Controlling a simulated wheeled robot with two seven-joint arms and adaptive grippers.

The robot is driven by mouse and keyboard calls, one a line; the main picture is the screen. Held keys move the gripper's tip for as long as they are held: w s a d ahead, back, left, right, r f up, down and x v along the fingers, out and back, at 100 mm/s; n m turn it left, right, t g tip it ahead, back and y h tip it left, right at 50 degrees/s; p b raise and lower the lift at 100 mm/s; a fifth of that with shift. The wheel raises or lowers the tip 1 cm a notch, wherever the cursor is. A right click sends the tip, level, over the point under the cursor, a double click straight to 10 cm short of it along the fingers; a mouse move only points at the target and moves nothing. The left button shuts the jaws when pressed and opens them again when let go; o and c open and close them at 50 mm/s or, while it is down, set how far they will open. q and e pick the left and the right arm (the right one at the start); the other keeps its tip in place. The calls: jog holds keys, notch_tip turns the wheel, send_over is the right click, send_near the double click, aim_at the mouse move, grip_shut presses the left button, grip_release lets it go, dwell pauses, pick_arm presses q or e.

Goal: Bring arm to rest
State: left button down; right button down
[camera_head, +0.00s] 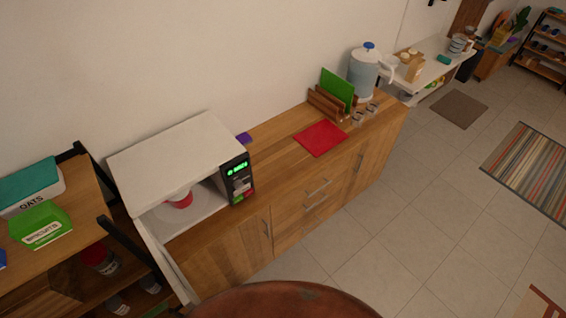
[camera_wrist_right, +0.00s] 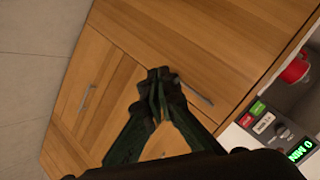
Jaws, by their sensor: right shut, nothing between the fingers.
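My right gripper (camera_wrist_right: 160,92) is in the right wrist view, with its dark fingers together and nothing between them. Behind it is the wooden front of the cabinet, with drawers and metal handles; I cannot tell whether it touches the cabinet. In the head view neither gripper shows. The wooden cabinet (camera_head: 290,215) stands along the wall there. A white microwave (camera_head: 175,155) with its door open stands on its left end. A red cup-like thing (camera_head: 181,200) is inside the microwave and also shows in the right wrist view (camera_wrist_right: 295,70).
A red mat (camera_head: 321,137), a wooden rack with a green board (camera_head: 338,88) and a pitcher (camera_head: 364,75) are on the counter. The open microwave door (camera_head: 165,265) juts forward. A shelf with boxes stands at left. A brown round surface (camera_head: 285,300) is at the bottom.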

jog(key=s+d+f+g+h+b, duration=0.1)
jog(key=s+d+f+h, duration=0.2)
jog(key=d+f, duration=0.6)
jog(key=s+d+f+g+h+b, duration=0.1)
jog(key=s+d+f+h+b, duration=0.2)
jog(key=d+f, duration=0.55)
jog(key=s+d+f+n+g+h+b, duration=0.1)
jog(key=s+d+f, duration=0.3)
jog(key=s, duration=0.8)
jog(key=s+d+f+g+h, duration=0.1)
jog(key=s+d+f+g, duration=0.3)
jog(key=s+f, duration=0.4)
jog(key=s, duration=0.5)
jog(key=shift+s+d+f+n+b, duration=0.2)
jog(key=shift+d+f+n+b, duration=0.15)
jog(key=shift+f+n+b, duration=0.05)
